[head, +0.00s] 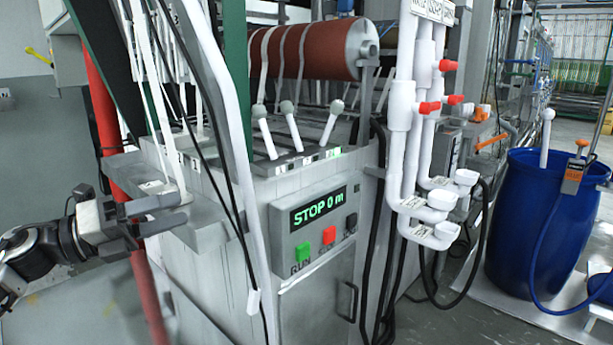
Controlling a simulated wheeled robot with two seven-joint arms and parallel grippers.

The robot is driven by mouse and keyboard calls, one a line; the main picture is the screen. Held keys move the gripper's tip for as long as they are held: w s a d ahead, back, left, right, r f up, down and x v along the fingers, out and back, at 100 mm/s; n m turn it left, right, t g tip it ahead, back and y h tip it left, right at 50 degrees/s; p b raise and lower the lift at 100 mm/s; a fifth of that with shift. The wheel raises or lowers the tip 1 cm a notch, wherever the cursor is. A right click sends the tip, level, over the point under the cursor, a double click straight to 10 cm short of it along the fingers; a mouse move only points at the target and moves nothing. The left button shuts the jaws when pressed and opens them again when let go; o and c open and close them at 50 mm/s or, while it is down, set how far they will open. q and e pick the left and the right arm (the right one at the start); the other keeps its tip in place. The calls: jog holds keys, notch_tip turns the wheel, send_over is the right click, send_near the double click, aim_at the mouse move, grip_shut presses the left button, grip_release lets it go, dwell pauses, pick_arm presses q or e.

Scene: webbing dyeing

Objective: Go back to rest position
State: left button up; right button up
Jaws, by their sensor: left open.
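My left gripper (163,212) comes in from the left edge and is open, with its fingers pointing right. It is in front of the grey ledge on the left side of the machine (232,290). I see nothing between its fingers, and I cannot tell whether it touches the ledge. The machine's control panel (317,225) reads "STOP 0 m" and has a green button (303,252), a red button (329,235) and a dark button. My right gripper is not in view.
A red post (104,110) stands behind my left arm. Several levers (288,118) rise on the machine top below a red-brown roller (315,50). White pipes with red valves (402,130) stand right of the panel. A blue barrel (535,225) is far right.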

pick_arm(q)
jog(key=s+d+f+n+t+y+p, duration=0.1)
jog(key=s+d+f+n+t+y, duration=0.15)
jog(key=f+n, duration=0.45)
jog(key=s+d+f+n+t+y, duration=0.1)
jog(key=s+f+n+t+y, duration=0.25)
jog(key=n, duration=0.55)
jog(key=d+f+n+t+y+p, duration=0.1)
jog(key=d+f+n+t+y, duration=0.15)
jog(key=f+n, duration=0.55)
jog(key=s+d+f+n+g+y, duration=0.3)
jog(key=s+f+n+g+y, duration=0.2)
jog(key=s+f+n, duration=0.7)
jog(key=s+f+g, duration=0.2)
jog(key=s, duration=0.2)
jog(key=shift+p, duration=0.35)
jog(key=shift+w, duration=0.1)
